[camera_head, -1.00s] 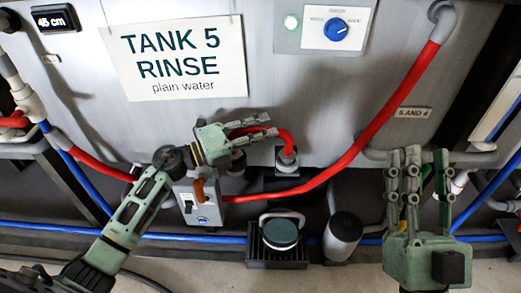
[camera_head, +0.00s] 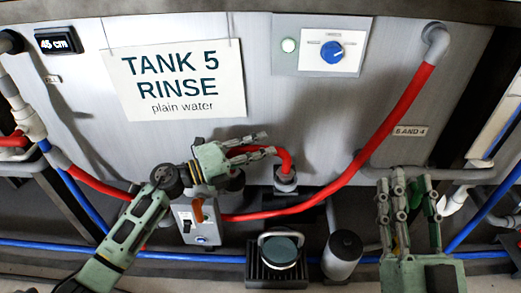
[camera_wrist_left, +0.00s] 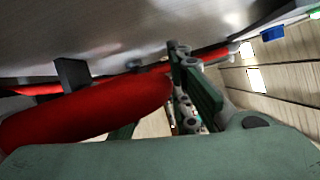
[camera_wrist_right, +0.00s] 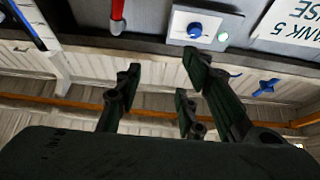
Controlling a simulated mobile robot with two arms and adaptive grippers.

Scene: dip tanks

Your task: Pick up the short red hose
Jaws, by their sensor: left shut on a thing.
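The short red hose (camera_head: 285,160) bends at the front of the tank, one end in a grey upright fitting (camera_head: 286,179). My left gripper (camera_head: 268,144) reaches in from the left and is shut on the hose near its bend. The hose's other end is hidden by the fingers. In the left wrist view, a red hose (camera_wrist_left: 95,105) passes large beside the gripper fingers (camera_wrist_left: 190,85). My right gripper (camera_head: 408,185) is open and empty at the right, fingers pointing up; its spread fingers also show in the right wrist view (camera_wrist_right: 160,80).
Below stand a switch box (camera_head: 197,222), a dark round-lidded pot (camera_head: 279,251) and a grey cylinder (camera_head: 342,256). Blue pipes run along the bottom. The tank wall (camera_head: 310,110) is close behind.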

